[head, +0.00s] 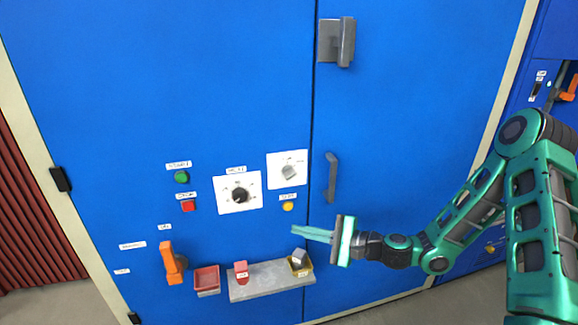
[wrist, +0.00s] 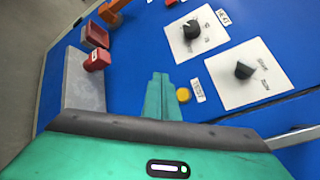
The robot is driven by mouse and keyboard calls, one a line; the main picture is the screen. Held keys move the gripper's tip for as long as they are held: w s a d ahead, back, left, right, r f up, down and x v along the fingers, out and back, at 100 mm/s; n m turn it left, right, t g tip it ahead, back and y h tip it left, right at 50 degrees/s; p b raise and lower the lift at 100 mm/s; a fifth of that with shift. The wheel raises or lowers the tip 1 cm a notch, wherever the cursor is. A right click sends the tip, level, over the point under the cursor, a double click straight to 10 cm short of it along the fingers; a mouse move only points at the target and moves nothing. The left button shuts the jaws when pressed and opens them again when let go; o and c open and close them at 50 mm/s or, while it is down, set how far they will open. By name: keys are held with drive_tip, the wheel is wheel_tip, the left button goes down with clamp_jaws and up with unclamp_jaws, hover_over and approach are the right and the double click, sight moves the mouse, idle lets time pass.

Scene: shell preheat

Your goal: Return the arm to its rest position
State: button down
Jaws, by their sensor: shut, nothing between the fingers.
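My arm reaches in from the right in the head view, its links green and grey. My gripper (head: 297,231) is shut and empty, its green fingers pointing left in front of the blue cabinet (head: 110,80). The fingers also show in the wrist view (wrist: 160,80), close together, beside the yellow button (wrist: 183,95). In the head view this button (head: 288,206) sits above the fingers. I cannot tell whether the fingertips touch the panel.
A grey shelf (head: 258,288) below holds a red block (head: 241,271) and a yellow container (head: 300,268) with a grey piece. A red tray (head: 207,280) and an orange handle (head: 172,263) are to the left. Two dials (head: 240,195) (head: 288,171) and a door handle (head: 332,178) stand out nearby.

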drive_tip(key=s+d+n+g+h, duration=0.35)
drive_tip(key=s+d+h, duration=0.2)
drive_tip(key=d, duration=0.55)
drive_tip(key=s+d+n+g+h, duration=0.2)
drive_tip(key=s+d+n+h, duration=0.4)
drive_tip(key=d, duration=0.5)
drive_tip(key=s+d+r+m+h, duration=0.1)
drive_tip(key=s+d+r, duration=0.3)
drive_tip(key=s, duration=0.3)
drive_tip(key=s+d+r+m+g+h, duration=0.1)
drive_tip(key=s+d+r, duration=0.3)
drive_tip(key=s+d, duration=0.2)
drive_tip(key=s+d+r+m+h, duration=0.1)
drive_tip(key=s+d+r, duration=0.3)
drive_tip(key=s, duration=0.5)
drive_tip(key=shift+d+r+g, duration=0.2)
drive_tip(key=shift+d+g, duration=0.15)
drive_tip(key=shift+d, duration=0.35)
drive_tip(key=shift+m, duration=0.25)
drive_tip(key=shift+w+f+h, duration=0.25)
drive_tip(key=shift+w, duration=0.4)
